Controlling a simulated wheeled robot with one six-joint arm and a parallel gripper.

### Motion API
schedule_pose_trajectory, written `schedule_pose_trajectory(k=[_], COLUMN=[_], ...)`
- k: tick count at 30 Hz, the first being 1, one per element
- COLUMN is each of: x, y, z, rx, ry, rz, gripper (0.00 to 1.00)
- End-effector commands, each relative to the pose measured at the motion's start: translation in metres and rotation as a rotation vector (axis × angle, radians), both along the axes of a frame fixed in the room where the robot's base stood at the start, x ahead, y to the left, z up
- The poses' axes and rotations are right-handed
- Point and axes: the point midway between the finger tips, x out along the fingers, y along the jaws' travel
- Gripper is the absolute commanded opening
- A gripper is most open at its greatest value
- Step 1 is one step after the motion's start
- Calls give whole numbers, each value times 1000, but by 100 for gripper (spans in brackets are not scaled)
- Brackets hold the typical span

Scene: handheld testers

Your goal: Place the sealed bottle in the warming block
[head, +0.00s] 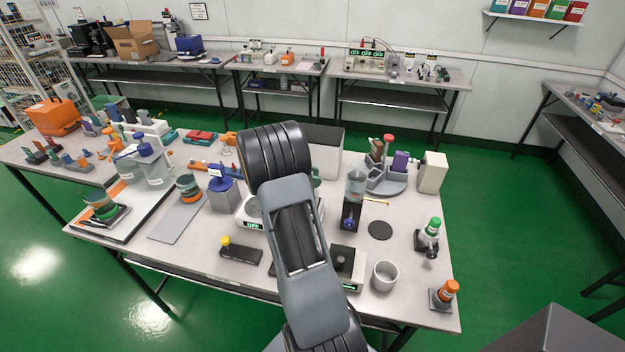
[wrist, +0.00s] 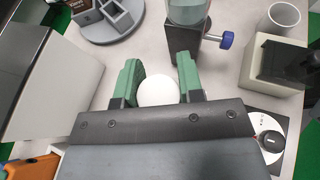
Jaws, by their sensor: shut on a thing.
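My gripper (wrist: 160,88) has green fingers closed on both sides of a round white top, which I take to be the sealed bottle (wrist: 158,92). Its body below is hidden. In the head view my arm covers most of the gripper, and only a bit of green finger shows. A pale device with a dark block on top (head: 342,262) and a green display stands at the front; it also shows at the right of the wrist view (wrist: 270,75). It may be the warming block, but I cannot tell for sure. The gripper is apart from it.
A black stand (wrist: 183,45) with a clear vessel and blue knob is just beyond the fingers. A white cup (head: 385,276) is right of the pale device. A large open bin (wrist: 75,95) is left of the gripper. A dark disc (head: 380,230) lies on the table, with clear surface around it.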

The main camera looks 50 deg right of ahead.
Motion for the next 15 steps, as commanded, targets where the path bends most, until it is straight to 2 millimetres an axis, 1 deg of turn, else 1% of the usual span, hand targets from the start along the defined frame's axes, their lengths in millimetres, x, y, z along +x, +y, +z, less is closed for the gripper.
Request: schedule_pose_trajectory(k=[1, 3, 14, 15], x=[0, 0, 0, 0], y=[0, 0, 0, 0], z=[-5, -9, -12, -12], rx=[0, -1, -1, 0], ry=[3, 1, 0, 0], rz=[1, 0, 0, 0], gripper=[0, 0, 0, 39])
